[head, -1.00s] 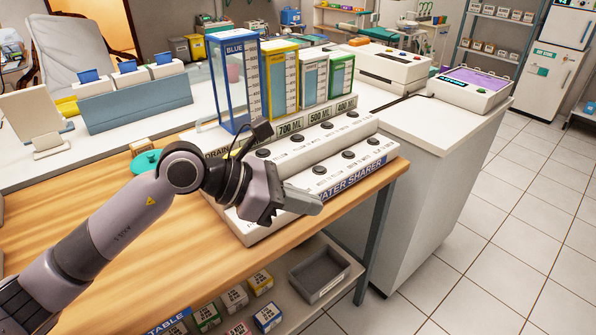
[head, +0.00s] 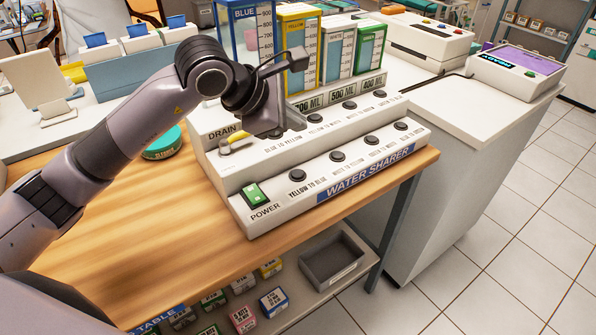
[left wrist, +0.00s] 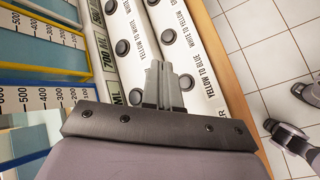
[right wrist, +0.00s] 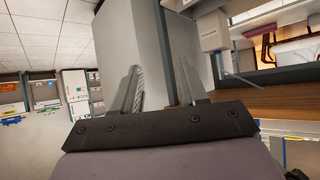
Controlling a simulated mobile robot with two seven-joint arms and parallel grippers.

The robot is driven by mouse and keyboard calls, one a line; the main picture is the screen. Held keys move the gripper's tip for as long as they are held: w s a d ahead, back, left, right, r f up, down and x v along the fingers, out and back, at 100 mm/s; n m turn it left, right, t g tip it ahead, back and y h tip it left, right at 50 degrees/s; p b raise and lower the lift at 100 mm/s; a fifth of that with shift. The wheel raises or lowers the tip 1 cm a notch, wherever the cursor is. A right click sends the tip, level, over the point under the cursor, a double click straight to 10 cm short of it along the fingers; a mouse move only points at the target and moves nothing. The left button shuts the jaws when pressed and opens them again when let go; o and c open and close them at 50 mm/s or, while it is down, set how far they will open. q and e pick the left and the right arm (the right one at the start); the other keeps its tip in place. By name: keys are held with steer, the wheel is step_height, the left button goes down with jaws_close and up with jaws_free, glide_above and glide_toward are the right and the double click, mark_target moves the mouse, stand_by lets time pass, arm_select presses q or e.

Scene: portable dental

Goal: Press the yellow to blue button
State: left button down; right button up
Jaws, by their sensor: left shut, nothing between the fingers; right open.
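The water sharer (head: 235,215) is a white stepped panel with two rows of black buttons. The yellow to blue button (head: 298,176) is at the left end of its front row, right of the green power switch (head: 255,195). It also shows in the left wrist view (left wrist: 187,82), just right of the fingertips. My left gripper (head: 293,118) is shut and empty, above the panel's rear row and hiding part of it. Its closed fingers show in the left wrist view (left wrist: 160,75); contact with the panel cannot be told. My right gripper (right wrist: 158,85) is open and empty, away from the panel.
Blue, yellow, white and green framed tanks (head: 298,50) stand behind the panel. A green round tin (head: 163,145) sits on the wooden table (head: 150,220). A grey tray (head: 335,262) is on the shelf below.

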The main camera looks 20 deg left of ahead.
mark_target(294, 176)
arm_select(q)
step_height(294, 176, down, 8)
steer(key=b, duration=0.5)
steer(key=shift+f, duration=0.25)
steer(key=shift+f+b, duration=0.15)
steer(key=shift+b, duration=0.2)
arm_select(e)
steer(key=f, duration=0.2)
steer(key=a+f, duration=0.1)
steer(key=shift+w+f, duration=0.3)
steer(key=shift+w, duration=0.1)
steer(key=shift+s+f, duration=0.1)
stand_by(0.5)
steer(key=shift+f, duration=0.1)
arm_select(q)
steer(key=shift+f+b, duration=0.4)
steer(key=shift+b, duration=0.15)
arm_select(e)
steer(key=shift+f, duration=0.5)
